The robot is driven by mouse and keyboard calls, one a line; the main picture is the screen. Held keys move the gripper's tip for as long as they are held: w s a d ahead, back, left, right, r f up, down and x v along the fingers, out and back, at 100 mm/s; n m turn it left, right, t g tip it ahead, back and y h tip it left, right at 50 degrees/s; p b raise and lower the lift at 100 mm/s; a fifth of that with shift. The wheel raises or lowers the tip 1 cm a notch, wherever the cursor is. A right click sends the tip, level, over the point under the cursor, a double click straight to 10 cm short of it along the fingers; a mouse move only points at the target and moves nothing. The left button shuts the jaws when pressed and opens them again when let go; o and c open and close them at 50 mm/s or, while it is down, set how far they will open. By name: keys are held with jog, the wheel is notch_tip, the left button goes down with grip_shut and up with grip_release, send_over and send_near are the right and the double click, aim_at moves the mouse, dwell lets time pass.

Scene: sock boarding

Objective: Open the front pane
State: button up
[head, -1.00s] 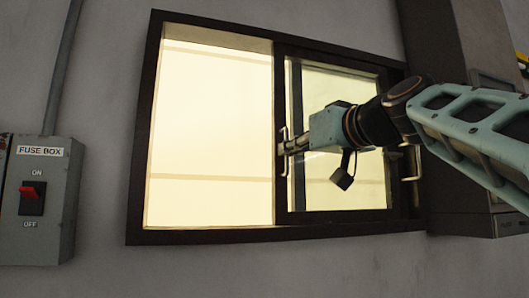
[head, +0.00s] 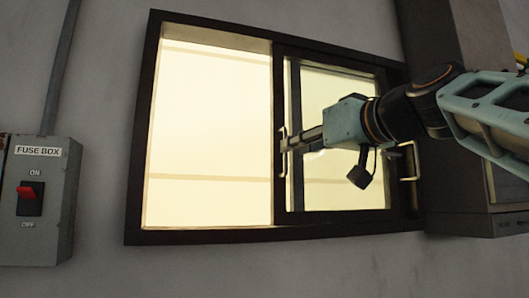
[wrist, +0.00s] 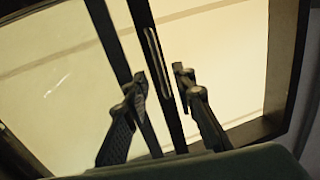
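A dark-framed sliding window (head: 200,236) is in the wall. Its left part is a bright, clear area, and panes with dark upright frames overlap on the right, the glass (head: 340,190) showing there. A slim upright handle (head: 283,160) is on the left dark upright, and a brass handle (head: 408,165) is near the right side. My gripper (head: 287,145) is at the left handle. In the wrist view its fingers (wrist: 163,88) are apart, on either side of the dark upright with the handle (wrist: 157,62). I see no contact with the handle.
A grey fuse box (head: 58,215) with a red switch hangs on the wall at left, under a conduit (head: 62,70). A dark column and cabinet (head: 455,205) stand at right beside my arm. The wall below the window is clear.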

jog(key=v, duration=0.8)
jog(key=shift+s, duration=0.2)
jog(key=shift+d+f, duration=0.1)
notch_tip(320, 180, down, 27)
jog(key=s+a+m+g+h, duration=0.2)
jog(key=a+m+g+h, duration=0.1)
jog(key=g+h, duration=0.15)
jog(key=s+d+f+m+g+h, duration=0.15)
jog(key=s+f, duration=0.25)
jog(key=f, duration=0.5)
jog(key=s+d+f+g+h, duration=0.1)
jog(key=s+f+g, duration=0.25)
jog(key=f, duration=0.65)
jog(key=s+d+f+m+g+h, duration=0.1)
jog(key=s+f, duration=0.3)
jog(key=f, duration=0.5)
notch_tip(320, 180, up, 14)
jog(key=p, duration=1.3)
jog(key=shift+r+p, duration=0.25)
jog(key=shift+p, duration=0.1)
